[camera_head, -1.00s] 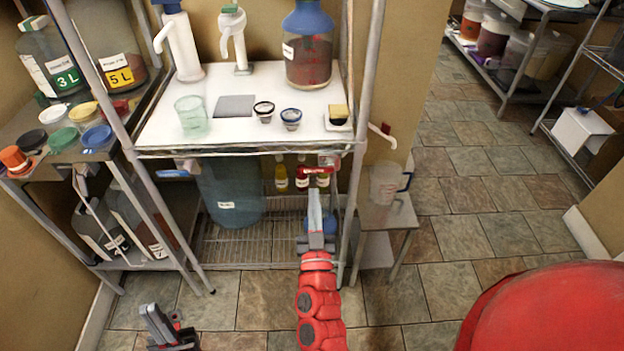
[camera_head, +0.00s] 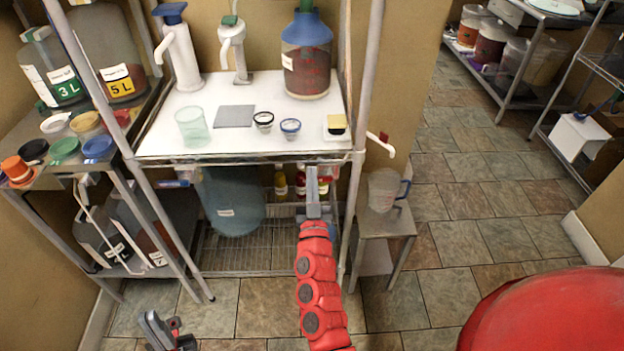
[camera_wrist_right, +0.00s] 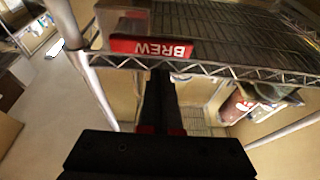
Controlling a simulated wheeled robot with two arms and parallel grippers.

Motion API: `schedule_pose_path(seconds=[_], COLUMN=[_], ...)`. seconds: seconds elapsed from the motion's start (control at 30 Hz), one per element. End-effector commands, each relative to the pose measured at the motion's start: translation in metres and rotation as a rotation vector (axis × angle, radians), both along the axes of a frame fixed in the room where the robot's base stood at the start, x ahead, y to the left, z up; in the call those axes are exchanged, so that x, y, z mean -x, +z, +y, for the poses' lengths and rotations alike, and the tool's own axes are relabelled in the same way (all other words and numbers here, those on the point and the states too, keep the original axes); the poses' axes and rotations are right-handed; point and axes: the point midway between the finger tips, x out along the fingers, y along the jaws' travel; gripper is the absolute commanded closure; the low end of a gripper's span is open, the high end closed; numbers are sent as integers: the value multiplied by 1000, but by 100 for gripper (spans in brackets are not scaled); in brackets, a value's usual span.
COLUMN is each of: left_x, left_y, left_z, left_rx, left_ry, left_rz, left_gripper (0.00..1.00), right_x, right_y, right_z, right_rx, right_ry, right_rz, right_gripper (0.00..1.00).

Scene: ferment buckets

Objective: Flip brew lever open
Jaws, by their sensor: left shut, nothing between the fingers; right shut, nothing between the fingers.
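The red lever marked BREW (camera_wrist_right: 150,48) sits at the shelf's front edge in the right wrist view, its lettering upside down. My right gripper (camera_wrist_right: 158,78) is shut and empty, its fingertips just short of the lever in that picture; I cannot tell whether they touch. In the head view my right gripper (camera_head: 312,172) reaches up to the underside of the white shelf's front edge and mostly hides the lever there. My left gripper (camera_head: 162,328) is low at the bottom left, shut and empty, away from the shelves.
A blue-green bucket (camera_head: 232,205) stands under the white shelf (camera_head: 180,145), left of my right arm. Small bottles (camera_head: 280,182) stand behind my right gripper. A rack post (camera_head: 360,130) and a side table (camera_head: 385,225) with a clear jug (camera_head: 382,190) are on the right.

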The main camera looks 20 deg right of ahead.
Motion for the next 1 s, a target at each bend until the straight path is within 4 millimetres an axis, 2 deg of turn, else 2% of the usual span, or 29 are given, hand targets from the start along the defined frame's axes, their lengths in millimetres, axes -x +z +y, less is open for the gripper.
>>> schedule_pose_path(seconds=[0.2, 1.0], left_x=[0, 0], left_y=[0, 4], left_z=[0, 0], left_rx=[0, 0], left_ry=[0, 0], left_rz=[0, 0], left_gripper=[100, 100], right_x=[0, 0], right_y=[-15, -18], right_z=[1, 1], right_rx=[-1, 67], right_ry=[1, 0], right_rz=[1, 18], right_gripper=[100, 100])
